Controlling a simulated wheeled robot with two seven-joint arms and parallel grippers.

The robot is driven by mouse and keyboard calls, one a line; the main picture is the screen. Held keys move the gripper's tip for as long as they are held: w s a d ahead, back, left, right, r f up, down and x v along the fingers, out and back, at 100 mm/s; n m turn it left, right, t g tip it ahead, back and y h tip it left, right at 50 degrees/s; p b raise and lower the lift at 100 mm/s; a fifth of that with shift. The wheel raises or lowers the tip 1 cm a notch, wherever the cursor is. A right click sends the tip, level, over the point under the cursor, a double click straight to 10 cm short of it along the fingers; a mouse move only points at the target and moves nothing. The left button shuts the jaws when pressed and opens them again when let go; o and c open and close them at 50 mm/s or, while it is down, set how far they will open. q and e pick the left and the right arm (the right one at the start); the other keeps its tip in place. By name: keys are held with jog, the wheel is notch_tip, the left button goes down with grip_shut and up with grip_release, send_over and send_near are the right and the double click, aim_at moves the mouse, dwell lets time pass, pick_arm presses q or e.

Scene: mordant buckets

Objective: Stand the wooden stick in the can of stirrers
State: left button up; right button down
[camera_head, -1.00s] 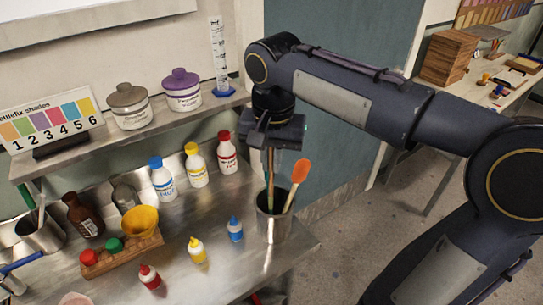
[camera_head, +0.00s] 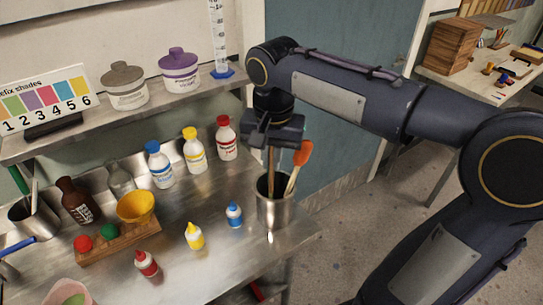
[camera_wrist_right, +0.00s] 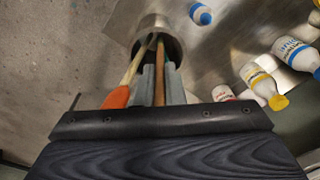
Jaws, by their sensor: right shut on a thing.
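The metal can of stirrers (camera_head: 275,212) stands near the right edge of the steel bench. A spatula with an orange head (camera_head: 302,153) leans in it, its head up to the right. My right gripper (camera_head: 273,152) is above the can, shut on the wooden stick (camera_head: 270,160), which is close to upright. In the right wrist view the stick (camera_wrist_right: 160,84) runs between the grey fingers toward the can's mouth (camera_wrist_right: 157,36). Its lower end appears inside the rim; whether it touches the bottom is hidden. My left gripper is out of view.
Small blue (camera_head: 234,214), yellow (camera_head: 194,236) and red (camera_head: 146,263) bottles stand left of the can. Larger capped bottles (camera_head: 194,152) stand behind. A shelf (camera_head: 140,117) with jars runs along the wall. Bare steel lies in front of the can; floor is to its right.

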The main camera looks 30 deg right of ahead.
jog(key=c, duration=1.5)
grip_release()
jog(key=shift+o, duration=0.2)
jog(key=shift+r, duration=0.1)
jog(key=r, duration=0.7)
jog(key=shift+s+a+r, duration=0.1)
jog(key=shift+s+r, duration=0.2)
jog(key=s+a+f+n+t+y, duration=0.3)
jog(key=s+f+n+t+y, duration=0.1)
jog(key=s+f, duration=1)
notch_tip(320, 180, down, 2)
jog(key=shift+s+f+n+t, duration=0.25)
jog(key=shift+n+t, duration=0.25)
jog(key=shift+n, duration=0.6)
